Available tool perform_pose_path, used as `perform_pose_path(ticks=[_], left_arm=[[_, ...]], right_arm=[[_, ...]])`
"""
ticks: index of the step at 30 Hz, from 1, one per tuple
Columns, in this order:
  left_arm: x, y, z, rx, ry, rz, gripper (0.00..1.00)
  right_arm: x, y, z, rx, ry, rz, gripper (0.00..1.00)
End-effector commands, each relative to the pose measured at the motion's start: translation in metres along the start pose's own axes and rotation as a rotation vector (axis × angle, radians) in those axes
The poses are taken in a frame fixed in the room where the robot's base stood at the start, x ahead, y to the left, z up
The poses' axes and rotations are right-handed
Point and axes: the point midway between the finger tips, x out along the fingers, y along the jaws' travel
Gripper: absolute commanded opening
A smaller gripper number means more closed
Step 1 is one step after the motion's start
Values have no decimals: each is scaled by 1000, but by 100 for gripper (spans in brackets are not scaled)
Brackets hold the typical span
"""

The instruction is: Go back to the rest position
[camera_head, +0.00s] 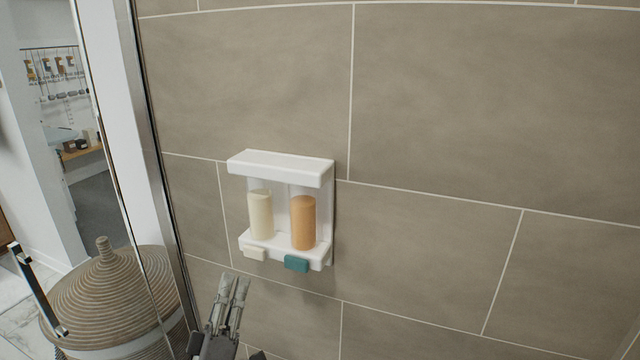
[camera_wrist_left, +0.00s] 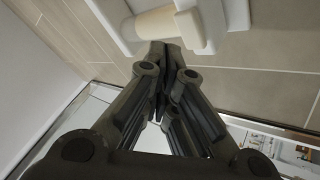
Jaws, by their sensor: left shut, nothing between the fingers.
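My left gripper (camera_head: 236,284) is shut and empty. It points up from the bottom of the head view, just below and left of the wall dispenser. In the left wrist view the shut fingers (camera_wrist_left: 164,50) point toward the underside of the dispenser, near its cream push tab (camera_wrist_left: 190,28); I cannot tell whether they touch it. The white dispenser (camera_head: 282,164) is fixed to the tiled wall and holds a cream bottle (camera_head: 261,214) and an orange bottle (camera_head: 303,222). A cream tab (camera_head: 254,254) and a teal tab (camera_head: 296,264) sit below them. My right gripper is not in view.
A brown tiled wall (camera_head: 450,120) fills most of the head view. A glass panel with a metal edge (camera_head: 165,170) stands at the left. A lidded woven basket (camera_head: 105,290) is beyond it at lower left. A shelf (camera_head: 82,152) shows in the far room.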

Motion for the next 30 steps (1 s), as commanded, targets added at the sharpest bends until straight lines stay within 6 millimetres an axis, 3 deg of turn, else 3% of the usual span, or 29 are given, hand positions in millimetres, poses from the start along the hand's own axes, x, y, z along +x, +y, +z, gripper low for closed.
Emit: perform_pose_path(ticks=[5, 9, 15, 20, 24, 30], left_arm=[[-28, -4, 51, 111, -243, -141, 0], [-63, -11, 85, 225, -457, -256, 0], [-130, -22, 111, 390, -766, -424, 0], [-195, -28, 111, 510, -1018, -566, 0], [-257, -26, 97, 593, -1239, -695, 0], [-324, -15, 69, 652, -1475, -841, 0]], right_arm=[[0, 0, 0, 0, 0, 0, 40], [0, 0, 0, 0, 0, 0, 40], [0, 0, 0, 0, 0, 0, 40], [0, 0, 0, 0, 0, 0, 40], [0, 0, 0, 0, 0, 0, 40], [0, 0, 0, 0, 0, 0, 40]])
